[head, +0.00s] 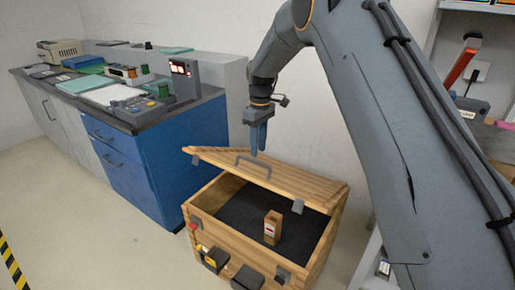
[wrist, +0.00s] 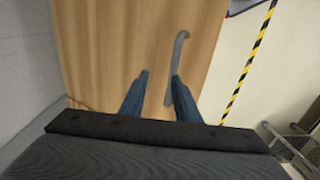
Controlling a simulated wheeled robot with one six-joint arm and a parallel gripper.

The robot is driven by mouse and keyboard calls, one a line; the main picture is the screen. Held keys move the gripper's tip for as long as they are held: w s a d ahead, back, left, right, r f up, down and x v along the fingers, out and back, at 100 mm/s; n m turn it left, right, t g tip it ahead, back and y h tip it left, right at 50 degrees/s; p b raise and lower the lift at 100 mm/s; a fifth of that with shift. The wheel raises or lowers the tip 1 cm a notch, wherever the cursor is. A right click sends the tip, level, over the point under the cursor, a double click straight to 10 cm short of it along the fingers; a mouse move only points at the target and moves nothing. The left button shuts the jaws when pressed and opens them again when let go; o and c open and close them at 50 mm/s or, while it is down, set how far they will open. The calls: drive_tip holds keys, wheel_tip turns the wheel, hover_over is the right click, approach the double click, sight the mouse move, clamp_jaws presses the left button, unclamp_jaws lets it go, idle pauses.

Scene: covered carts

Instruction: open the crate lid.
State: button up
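The wooden crate (head: 232,235) stands on the floor by the wall. Its wooden lid (head: 215,160) is tilted partly open, with the dark inside showing below it. A grey bar handle (head: 254,163) is on top of the lid; it also shows in the wrist view (wrist: 180,48). My gripper (head: 259,150) points down just above the handle. In the wrist view its two blue fingers (wrist: 159,76) are apart, with the handle's near end between them, closer to the right finger. I cannot tell whether that finger touches it.
A small box (head: 273,227) stands inside the crate. Dark latches (head: 248,278) are on the crate's front. A blue cabinet (head: 150,165) with instruments on top stands to the left. Floor is clear at front left, beside yellow-black tape (head: 12,268).

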wheel_tip(320, 180, up, 8)
drive_tip(key=w+d+p, duration=0.1)
drive_tip(key=w+p, duration=0.1)
drive_tip(key=shift+d+f, duration=0.25)
idle(0.6)
drive_tip(key=shift+w, duration=0.1)
idle(0.4)
